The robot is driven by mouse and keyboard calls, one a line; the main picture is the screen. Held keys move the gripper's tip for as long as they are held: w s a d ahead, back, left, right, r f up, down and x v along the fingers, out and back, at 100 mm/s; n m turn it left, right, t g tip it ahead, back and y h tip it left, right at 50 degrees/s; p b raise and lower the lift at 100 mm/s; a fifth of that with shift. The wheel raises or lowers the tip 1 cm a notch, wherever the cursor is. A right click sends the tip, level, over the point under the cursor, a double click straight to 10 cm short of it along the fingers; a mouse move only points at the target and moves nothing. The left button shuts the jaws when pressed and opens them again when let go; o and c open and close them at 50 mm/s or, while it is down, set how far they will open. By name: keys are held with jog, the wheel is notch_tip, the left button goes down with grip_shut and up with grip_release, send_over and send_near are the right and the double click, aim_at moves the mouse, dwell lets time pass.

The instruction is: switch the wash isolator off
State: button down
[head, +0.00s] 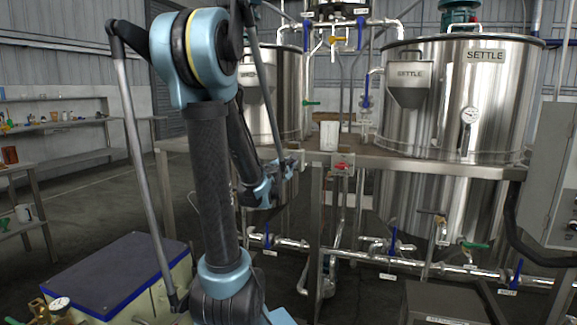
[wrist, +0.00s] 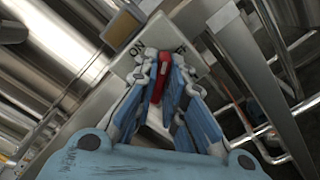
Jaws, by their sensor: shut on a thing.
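In the wrist view, a red switch handle (wrist: 162,66) stands on a pale grey isolator plate (wrist: 196,69). The plate shows ON to the left of the handle and part-hidden letters ending in FF to the right. The handle's far end lies between these two marks. My gripper (wrist: 160,82) is shut on the red handle, with a blue-grey finger on each side. In the head view my gripper (head: 288,166) is at the front edge of the steel bench, and it hides the handle it holds.
A second plate with a red handle (head: 342,166) sits on the bench edge, right of my gripper. A white container (head: 329,136) stands on the steel bench (head: 440,167). Steel tanks (head: 500,105) rise behind. Pipes with blue-handled valves (head: 392,238) run below.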

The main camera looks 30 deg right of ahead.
jog(key=shift+m, duration=0.3)
jog(key=shift+s+f+m, duration=0.1)
jog(key=shift+m, duration=1.4)
jog(key=shift+s+f+m, duration=0.1)
jog(key=shift+m, duration=1.4)
jog(key=c, duration=1.7)
grip_release()
jog(key=shift+o, duration=0.2)
jog(key=shift+w, duration=0.1)
jog(key=v, duration=1.2)
jog(key=shift+f, duration=0.1)
jog(key=shift+m, duration=0.3)
